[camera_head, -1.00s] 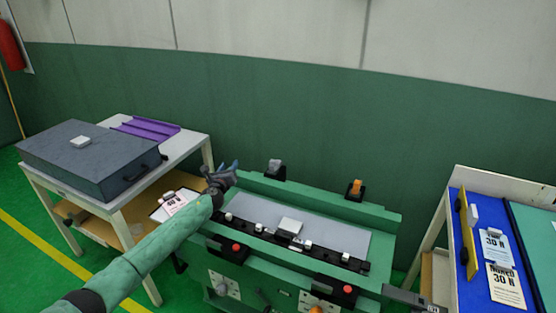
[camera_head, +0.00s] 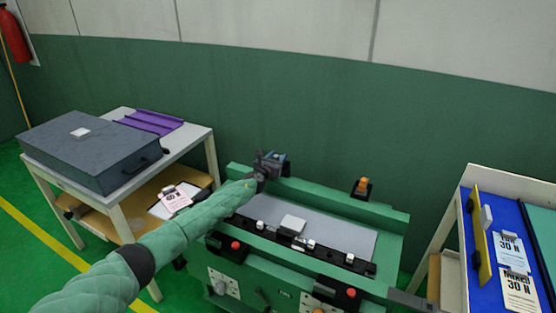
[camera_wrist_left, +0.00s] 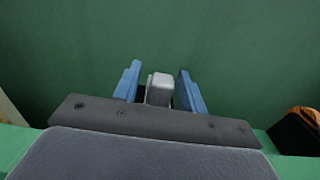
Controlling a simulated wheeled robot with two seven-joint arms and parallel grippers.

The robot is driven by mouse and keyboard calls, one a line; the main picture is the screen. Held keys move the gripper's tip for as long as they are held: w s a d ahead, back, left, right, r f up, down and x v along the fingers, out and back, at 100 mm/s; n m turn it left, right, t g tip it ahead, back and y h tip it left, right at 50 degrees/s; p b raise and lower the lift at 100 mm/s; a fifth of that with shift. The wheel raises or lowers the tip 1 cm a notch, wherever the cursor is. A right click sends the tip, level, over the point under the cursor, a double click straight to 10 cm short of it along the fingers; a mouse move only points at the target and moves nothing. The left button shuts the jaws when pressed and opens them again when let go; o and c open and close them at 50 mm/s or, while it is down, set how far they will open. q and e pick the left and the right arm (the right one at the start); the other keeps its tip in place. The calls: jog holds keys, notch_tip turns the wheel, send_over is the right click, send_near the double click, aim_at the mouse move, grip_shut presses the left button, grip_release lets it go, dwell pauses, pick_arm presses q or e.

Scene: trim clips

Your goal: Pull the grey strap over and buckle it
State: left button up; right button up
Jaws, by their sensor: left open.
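The grey strap end (camera_wrist_left: 160,90) shows as a pale grey block between the two blue fingers of my left gripper (camera_wrist_left: 157,86). The fingers are apart, with a gap visible on each side of the block. In the head view my left gripper (camera_head: 274,160) is at the back edge of the green fixture (camera_head: 385,212) and hides the grey end. An orange strap end (camera_head: 362,185) stands in a black holder to its right. Two black blocks with red buttons, left (camera_head: 235,245) and right (camera_head: 351,293), sit along the fixture's front. My right gripper is not seen.
A grey panel (camera_head: 340,232) with a pale block (camera_head: 292,223) lies on the fixture behind a black rail (camera_head: 325,254). A table with a dark case (camera_head: 90,155) is left. A blue board (camera_head: 495,235) with cards is right. Green wall stands behind.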

pick_arm(q)
jog(key=shift+w+d, duration=0.2)
jog(key=shift+w, duration=0.2)
